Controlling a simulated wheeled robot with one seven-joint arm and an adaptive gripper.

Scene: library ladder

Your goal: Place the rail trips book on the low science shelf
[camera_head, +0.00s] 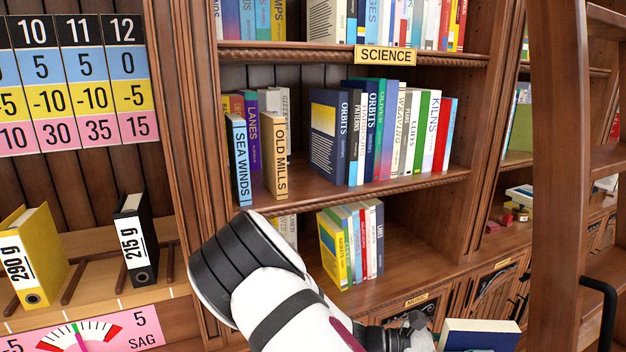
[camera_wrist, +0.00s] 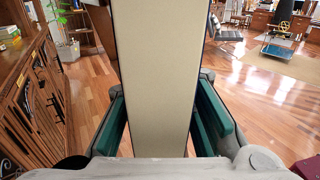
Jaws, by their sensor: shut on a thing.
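My gripper (camera_head: 422,333) is at the bottom of the head view, in front of and below the shelves. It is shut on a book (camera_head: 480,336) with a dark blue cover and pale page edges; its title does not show. In the wrist view the book's cream page side (camera_wrist: 153,80) stands between the green finger pads (camera_wrist: 160,125). The SCIENCE label (camera_head: 385,55) is on the bookcase's upper shelf edge. The low shelf (camera_head: 405,262) beneath holds several books (camera_head: 352,243) at its left, with bare board to their right.
The middle shelf (camera_head: 350,193) holds upright books, with OLD MILLS (camera_head: 277,157) and SEA WINDS (camera_head: 239,160) jutting forward at the left. A wooden ladder (camera_head: 560,150) stands at the right. Weighted binders (camera_head: 32,258) stand at the left. Open wooden floor (camera_wrist: 260,110) shows in the wrist view.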

